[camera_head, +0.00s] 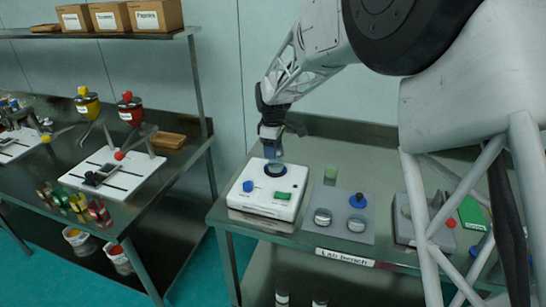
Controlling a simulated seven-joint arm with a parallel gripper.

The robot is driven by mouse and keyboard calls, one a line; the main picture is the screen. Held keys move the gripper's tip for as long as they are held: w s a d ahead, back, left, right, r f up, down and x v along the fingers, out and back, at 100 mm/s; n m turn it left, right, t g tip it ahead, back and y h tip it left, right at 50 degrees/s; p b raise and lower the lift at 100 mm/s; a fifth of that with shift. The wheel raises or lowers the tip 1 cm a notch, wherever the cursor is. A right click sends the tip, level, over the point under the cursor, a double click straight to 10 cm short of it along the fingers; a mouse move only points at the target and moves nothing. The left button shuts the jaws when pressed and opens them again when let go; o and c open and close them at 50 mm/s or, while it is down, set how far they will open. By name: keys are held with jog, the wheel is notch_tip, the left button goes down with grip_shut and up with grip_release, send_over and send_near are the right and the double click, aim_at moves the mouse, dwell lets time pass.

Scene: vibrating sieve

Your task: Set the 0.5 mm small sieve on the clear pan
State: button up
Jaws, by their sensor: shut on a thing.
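My gripper (271,138) points down above the white sieve machine (262,206). It is shut on a small blue piece (271,152), which looks like the small sieve; its size marking cannot be read. The piece is over the dark round seat (275,170) on top of the machine. I cannot tell whether it touches what is below, and no clear pan can be made out there. Two clear round dishes, one on the left (322,217) and one on the right (356,223), lie on a grey mat (340,235); either could be a pan.
The machine has a blue knob (247,186) and a green button (282,195). A grey device (405,225) is to the right. A cluttered side table (70,155) stands left across a gap.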

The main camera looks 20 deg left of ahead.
jog(key=shift+f, duration=1.8)
jog(key=shift+f, duration=0.1)
jog(key=o, duration=0.9)
jog(key=shift+r, duration=0.2)
notch_tip(320, 180, up, 12)
jog(key=shift+f, duration=0.1)
